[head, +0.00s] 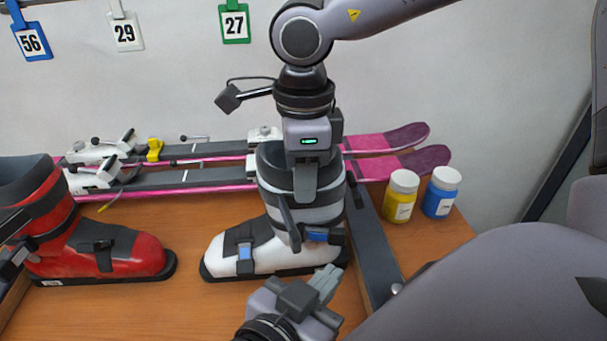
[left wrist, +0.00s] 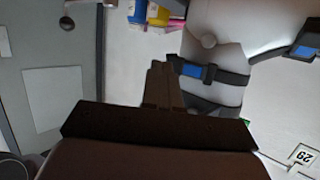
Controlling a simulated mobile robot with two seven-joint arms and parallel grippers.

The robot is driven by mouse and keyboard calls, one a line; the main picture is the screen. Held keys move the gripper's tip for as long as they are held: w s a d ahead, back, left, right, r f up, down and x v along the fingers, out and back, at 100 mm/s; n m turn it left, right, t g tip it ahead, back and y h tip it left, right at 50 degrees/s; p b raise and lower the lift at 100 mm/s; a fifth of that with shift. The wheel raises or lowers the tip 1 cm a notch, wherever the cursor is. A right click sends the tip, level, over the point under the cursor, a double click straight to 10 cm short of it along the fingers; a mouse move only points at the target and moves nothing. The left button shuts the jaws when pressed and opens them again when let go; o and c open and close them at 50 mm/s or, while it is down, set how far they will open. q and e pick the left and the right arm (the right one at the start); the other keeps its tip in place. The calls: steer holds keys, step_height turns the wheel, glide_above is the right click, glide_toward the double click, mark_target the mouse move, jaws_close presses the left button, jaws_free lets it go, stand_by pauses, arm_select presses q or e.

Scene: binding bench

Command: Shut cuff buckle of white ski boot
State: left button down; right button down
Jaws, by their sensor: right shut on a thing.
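The white ski boot (head: 228,257) stands on the bench with its toe to the left and a grey cuff (head: 318,207) on top. A blue buckle part (head: 318,236) sits on a dark strap low on the cuff; the strap and buckle (left wrist: 202,72) also show in the left wrist view. A dark lever (head: 288,223) sticks out near the strap. My right gripper (head: 304,192) comes down from above and is shut on the boot's cuff; its fingertips are partly hidden. My left gripper (head: 326,279) is below the buckle, apart from the boot, its fingers (left wrist: 163,86) together and empty.
A red boot (head: 130,250) stands at left. Pink skis (head: 400,137) lie behind. A yellow jar (head: 401,197) and a blue jar (head: 440,193) stand right, past a dark rail (head: 375,245). Numbered tags (head: 235,24) hang on the wall.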

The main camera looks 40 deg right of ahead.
arm_select(q)
steer(key=shift+s, duration=0.3)
